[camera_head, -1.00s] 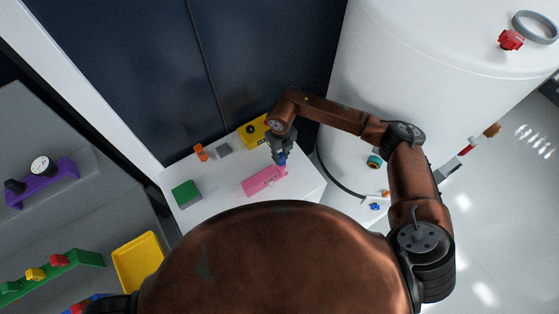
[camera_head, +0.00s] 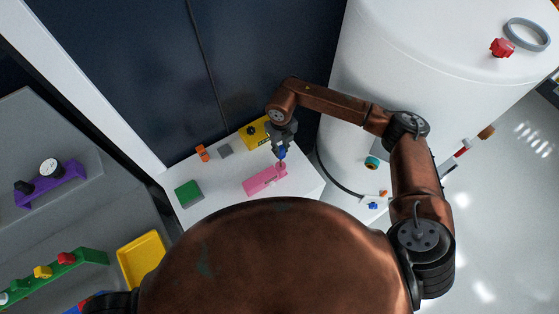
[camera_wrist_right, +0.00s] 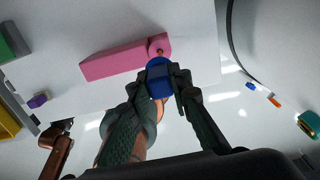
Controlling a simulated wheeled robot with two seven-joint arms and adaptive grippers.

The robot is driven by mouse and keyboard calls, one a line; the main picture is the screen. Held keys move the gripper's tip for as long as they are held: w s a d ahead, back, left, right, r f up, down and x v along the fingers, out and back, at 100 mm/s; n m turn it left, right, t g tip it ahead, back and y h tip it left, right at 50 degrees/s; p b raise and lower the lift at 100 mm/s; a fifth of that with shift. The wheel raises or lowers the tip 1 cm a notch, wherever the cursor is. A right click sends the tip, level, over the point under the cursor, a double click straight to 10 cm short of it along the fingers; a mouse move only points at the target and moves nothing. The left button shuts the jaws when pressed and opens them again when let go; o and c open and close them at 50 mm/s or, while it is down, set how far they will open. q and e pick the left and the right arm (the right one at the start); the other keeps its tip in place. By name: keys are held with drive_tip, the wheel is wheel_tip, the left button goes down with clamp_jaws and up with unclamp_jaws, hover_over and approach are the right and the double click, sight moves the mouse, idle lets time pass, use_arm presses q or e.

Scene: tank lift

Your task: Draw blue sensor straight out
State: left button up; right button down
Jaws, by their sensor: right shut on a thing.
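The blue sensor (camera_head: 282,153) is between the fingertips of my right gripper (camera_head: 282,150), at the right end of a pink block (camera_head: 262,182) on the white table. In the right wrist view the blue sensor (camera_wrist_right: 159,77) sits between the two dark fingers of the gripper (camera_wrist_right: 162,80), which are shut on it. The pink block (camera_wrist_right: 115,60) lies just beyond it, with a small round feature at its right end. I cannot tell whether the sensor still touches the block.
The white table (camera_head: 222,190) also holds a green block (camera_head: 188,193), an orange piece (camera_head: 202,153), a grey square (camera_head: 225,150) and a yellow box (camera_head: 250,137). A large white tank (camera_head: 400,70) stands close on the right, with a dark hose (camera_head: 335,180) beside the table.

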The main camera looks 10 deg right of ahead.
drive_tip(key=shift+r+p, duration=1.15)
drive_tip(key=shift+r, duration=1.9)
